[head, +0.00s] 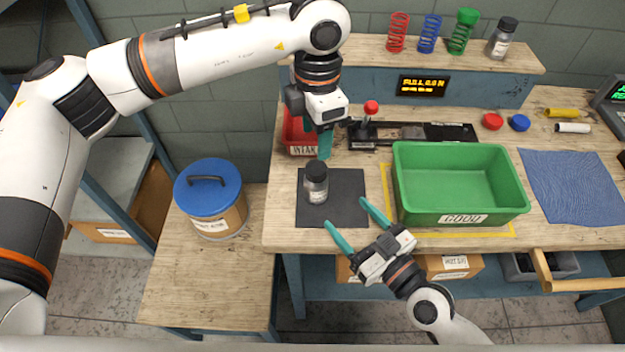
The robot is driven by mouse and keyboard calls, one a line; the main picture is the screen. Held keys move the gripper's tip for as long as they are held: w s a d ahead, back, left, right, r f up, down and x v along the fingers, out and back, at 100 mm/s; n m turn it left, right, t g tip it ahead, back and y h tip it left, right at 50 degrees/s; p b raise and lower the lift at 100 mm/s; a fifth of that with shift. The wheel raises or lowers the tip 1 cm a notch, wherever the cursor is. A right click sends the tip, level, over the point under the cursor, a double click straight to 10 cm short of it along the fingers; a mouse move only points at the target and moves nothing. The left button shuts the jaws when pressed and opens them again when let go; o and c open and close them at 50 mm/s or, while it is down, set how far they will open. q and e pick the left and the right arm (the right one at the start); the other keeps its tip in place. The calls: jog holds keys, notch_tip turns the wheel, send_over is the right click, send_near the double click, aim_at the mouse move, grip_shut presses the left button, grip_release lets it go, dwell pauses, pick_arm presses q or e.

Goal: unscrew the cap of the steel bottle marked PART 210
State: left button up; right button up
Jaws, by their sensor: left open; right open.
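A steel bottle (316,190) with a black cap (316,169) stands upright on a dark mat (347,208) at the bench's left front. A similar steel bottle (499,45) with a dark cap stands at the right end of the raised shelf. The markings on both are too small to read. My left gripper (325,155) points down just behind and above the mat bottle's cap, apart from it as far as I can tell; its teal fingers overlap in this view. My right gripper (346,213) is open and empty at the mat's front right, its fingers pointing towards the bottle.
A green bin (460,217) marked GOOD stands right of the mat. A red bin (290,133) is partly hidden behind my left gripper. Behind are a red-knobbed lever (371,108) and coil springs on the shelf (470,53). A blue cloth (570,185) lies right.

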aim_at(324, 189)
jog(key=x, duration=1.1)
jog(key=shift+w+a, duration=0.2)
jog(key=shift+w, duration=0.05)
